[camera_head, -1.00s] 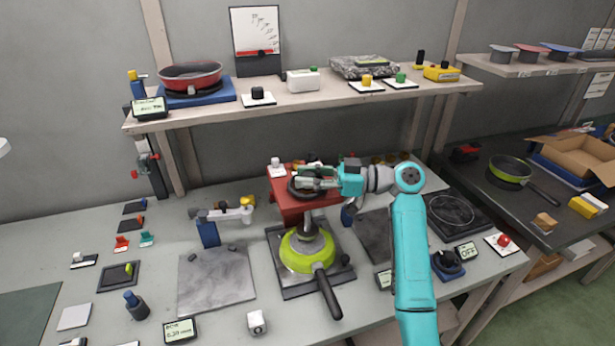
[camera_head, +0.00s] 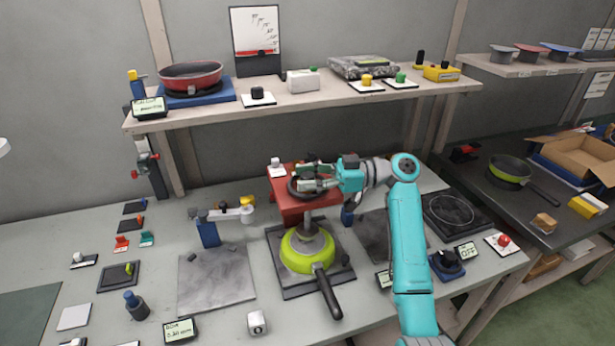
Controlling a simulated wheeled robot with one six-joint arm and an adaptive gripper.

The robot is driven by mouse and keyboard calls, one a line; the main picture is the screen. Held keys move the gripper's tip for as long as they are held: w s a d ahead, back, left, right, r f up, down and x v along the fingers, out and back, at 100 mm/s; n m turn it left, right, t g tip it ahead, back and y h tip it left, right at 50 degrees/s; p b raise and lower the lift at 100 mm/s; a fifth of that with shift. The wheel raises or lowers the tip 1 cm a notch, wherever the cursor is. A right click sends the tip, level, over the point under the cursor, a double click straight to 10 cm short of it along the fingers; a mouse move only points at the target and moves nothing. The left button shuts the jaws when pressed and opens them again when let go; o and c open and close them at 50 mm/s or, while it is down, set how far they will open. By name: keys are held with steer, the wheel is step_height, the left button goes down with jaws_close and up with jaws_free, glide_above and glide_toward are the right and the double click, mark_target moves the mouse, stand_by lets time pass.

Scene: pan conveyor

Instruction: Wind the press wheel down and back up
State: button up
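The press has a red head (camera_head: 290,212) with a dark hand wheel (camera_head: 294,191) on top. A grey ram (camera_head: 308,222) comes down from the head into a green pan (camera_head: 298,261) with a black handle. The pan sits on a dark base plate (camera_head: 292,291). My gripper (camera_head: 306,178) is at the wheel, reaching in from the right. Its fingers cover part of the wheel, and their grip on the rim or a handle is too small to make out.
A small display (camera_head: 180,330) stands at the front. A grey plate (camera_head: 216,278) and a blue post with a gauge arm (camera_head: 208,232) are left of the press. A shelf (camera_head: 310,92) runs behind, above the wheel. A hob (camera_head: 451,210) lies to the right.

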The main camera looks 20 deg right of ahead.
steer(key=shift+d, duration=0.1)
steer(key=v, duration=1.1)
steer(key=shift+d, duration=0.4)
steer(key=shift+s, duration=0.15)
